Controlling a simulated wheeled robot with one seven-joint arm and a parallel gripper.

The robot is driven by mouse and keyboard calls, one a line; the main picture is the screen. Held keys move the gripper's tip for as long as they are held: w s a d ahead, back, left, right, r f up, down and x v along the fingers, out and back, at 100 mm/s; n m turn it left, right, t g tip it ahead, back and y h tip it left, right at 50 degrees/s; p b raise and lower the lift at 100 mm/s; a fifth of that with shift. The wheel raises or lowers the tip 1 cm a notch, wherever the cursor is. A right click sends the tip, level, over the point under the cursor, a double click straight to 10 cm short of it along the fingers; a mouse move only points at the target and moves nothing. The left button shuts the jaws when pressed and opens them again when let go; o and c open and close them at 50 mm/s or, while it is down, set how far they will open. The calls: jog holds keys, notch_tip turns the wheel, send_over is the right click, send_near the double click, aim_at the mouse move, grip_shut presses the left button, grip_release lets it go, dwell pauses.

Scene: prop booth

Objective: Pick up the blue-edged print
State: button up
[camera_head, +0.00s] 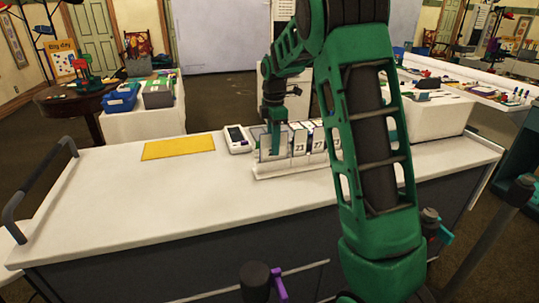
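A white rack (290,170) stands on the white counter, holding several upright prints in a row. A print with a dark number (299,146) stands in the row, and another numbered print (318,144) is to its right, partly behind my arm. Edge colours are too small to tell, so I cannot pick out the blue-edged print. My gripper (275,140) points down at the left end of the row, its teal fingers overlapping the leftmost print in the picture. I cannot tell whether it touches or holds that print. My arm hides the row's right end.
A white handheld device (237,139) lies just left of the rack. A yellow mat (178,147) lies farther left. The counter (150,195) is bare at the front and left. A dark rail (42,190) rises at its left end. A white box (432,118) stands at the right.

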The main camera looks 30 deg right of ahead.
grip_shut()
jog(key=shift+r, duration=0.1)
